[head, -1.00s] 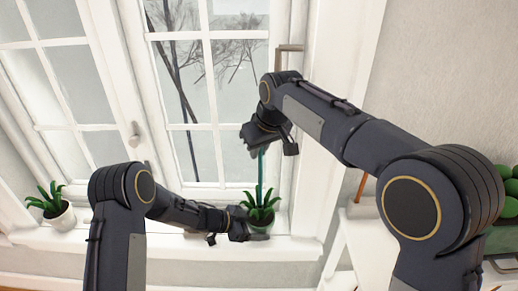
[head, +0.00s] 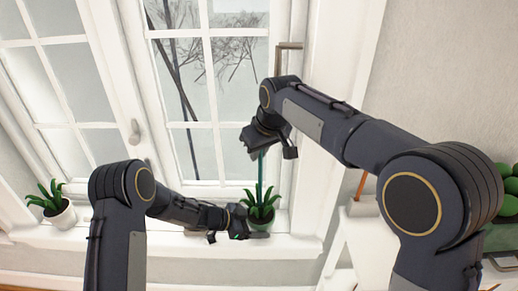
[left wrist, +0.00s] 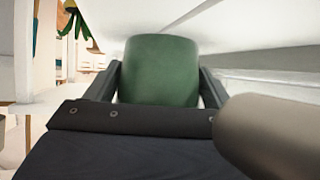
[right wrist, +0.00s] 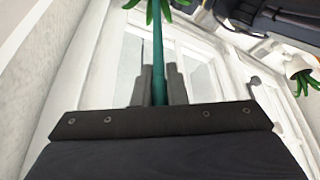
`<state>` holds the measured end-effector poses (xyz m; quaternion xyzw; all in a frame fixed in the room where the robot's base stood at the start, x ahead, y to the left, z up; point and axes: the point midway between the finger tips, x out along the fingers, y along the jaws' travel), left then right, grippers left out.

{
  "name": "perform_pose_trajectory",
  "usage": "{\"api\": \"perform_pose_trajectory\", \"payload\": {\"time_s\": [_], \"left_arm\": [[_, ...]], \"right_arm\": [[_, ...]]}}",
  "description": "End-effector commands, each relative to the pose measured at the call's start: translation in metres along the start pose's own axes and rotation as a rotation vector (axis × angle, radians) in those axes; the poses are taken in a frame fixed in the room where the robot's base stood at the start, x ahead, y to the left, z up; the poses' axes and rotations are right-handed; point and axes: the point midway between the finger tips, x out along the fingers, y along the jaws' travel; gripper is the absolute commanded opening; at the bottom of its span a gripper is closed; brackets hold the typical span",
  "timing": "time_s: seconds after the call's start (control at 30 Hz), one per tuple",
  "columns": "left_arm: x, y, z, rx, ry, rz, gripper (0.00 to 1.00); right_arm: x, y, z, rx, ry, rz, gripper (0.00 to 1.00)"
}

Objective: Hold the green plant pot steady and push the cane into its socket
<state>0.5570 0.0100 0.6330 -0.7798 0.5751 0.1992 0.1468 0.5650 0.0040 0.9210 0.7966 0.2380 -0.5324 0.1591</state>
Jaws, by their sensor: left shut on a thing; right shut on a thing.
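The green plant pot (left wrist: 160,68) stands on the window sill, with green leaves (head: 259,207) above it in the head view. My left gripper (head: 251,230) is shut on the pot, one finger on each side of it in the left wrist view. The dark green cane (right wrist: 158,50) is thin and looks upright above the plant. My right gripper (head: 264,150) is shut on the cane, near its upper part. The cane's lower end goes in among the leaves (right wrist: 160,8). The socket is hidden, so I cannot tell how deep the cane sits.
A second plant in a white pot (head: 62,217) stands at the left on the sill (head: 110,240). The window (head: 215,100) is close behind both grippers. A white shelf unit (head: 352,240) with an orange stick (head: 361,186) is at the right. The sill between the two pots is partly bare.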

Motion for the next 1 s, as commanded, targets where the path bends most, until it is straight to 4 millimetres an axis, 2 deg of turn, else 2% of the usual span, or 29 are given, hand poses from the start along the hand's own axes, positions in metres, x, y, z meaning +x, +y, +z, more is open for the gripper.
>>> {"api": "perform_pose_trajectory", "payload": {"time_s": [1.0], "left_arm": [[0.000, 0.000, -0.001, 0.001, 0.001, -0.001, 0.62]], "right_arm": [[0.024, 0.000, 0.010, 0.000, 0.000, 0.000, 0.00]]}}
